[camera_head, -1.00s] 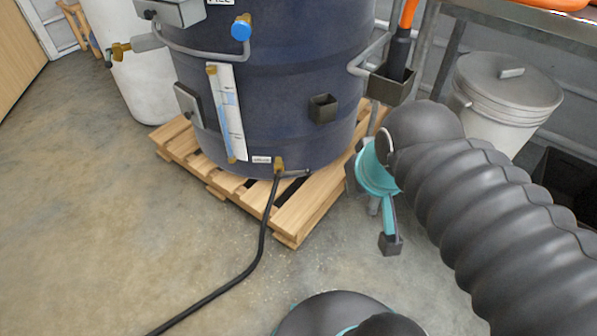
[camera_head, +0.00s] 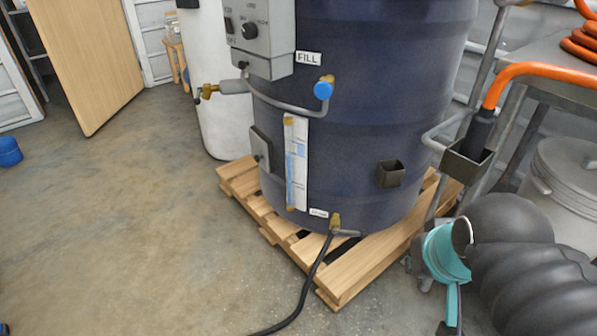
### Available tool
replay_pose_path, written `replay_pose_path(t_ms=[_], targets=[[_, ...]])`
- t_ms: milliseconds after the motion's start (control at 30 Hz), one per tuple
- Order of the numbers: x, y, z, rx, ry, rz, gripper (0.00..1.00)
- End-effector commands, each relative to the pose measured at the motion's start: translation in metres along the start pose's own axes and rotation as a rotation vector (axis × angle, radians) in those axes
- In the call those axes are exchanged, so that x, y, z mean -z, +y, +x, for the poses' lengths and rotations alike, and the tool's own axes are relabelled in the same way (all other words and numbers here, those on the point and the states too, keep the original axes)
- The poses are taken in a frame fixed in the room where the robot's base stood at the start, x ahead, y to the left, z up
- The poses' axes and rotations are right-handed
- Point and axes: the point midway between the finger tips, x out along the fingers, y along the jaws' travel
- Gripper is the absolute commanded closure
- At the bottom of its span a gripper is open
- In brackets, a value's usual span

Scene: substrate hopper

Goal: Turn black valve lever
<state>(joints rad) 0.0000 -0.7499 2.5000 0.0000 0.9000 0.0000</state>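A dark blue drum (camera_head: 350,150) stands on a wooden pallet. Low on its front is a brass outlet valve (camera_head: 336,220) with a short grey lever (camera_head: 347,233) pointing right and a black hose below. A brass valve (camera_head: 208,92) with a small dark lever (camera_head: 197,97) sits on a grey pipe stub at the drum's left. I cannot tell for sure which lever is the black one. A blue round handle (camera_head: 323,91) is under the FILL label. My gripper (camera_head: 452,318), teal with a dark pad, is low at the right, apart from the drum. Its finger opening is unclear.
The pallet (camera_head: 352,283) juts out in front of the drum. The black hose (camera_head: 305,290) runs over the floor. A grey control box (camera_head: 262,35) is on the drum. A lidded bin (camera_head: 565,190) and an orange hose (camera_head: 540,70) are right.

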Motion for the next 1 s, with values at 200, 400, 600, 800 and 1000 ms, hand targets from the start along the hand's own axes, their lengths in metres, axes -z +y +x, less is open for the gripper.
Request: replay_pose_path(t_ms=[200, 400, 600, 800, 1000], targets=[[0.000, -0.001, 0.009, 0.002, -0.041, -0.004, 0.61], [0.004, -0.005, 0.043, 0.005, -0.182, -0.012, 0.61], [0.024, -0.007, 0.079, 0.005, -0.302, -0.022, 0.61], [0.048, -0.010, 0.121, 0.013, -0.387, -0.081, 0.61], [0.073, -0.013, 0.172, 0.036, -0.449, -0.194, 0.61]])
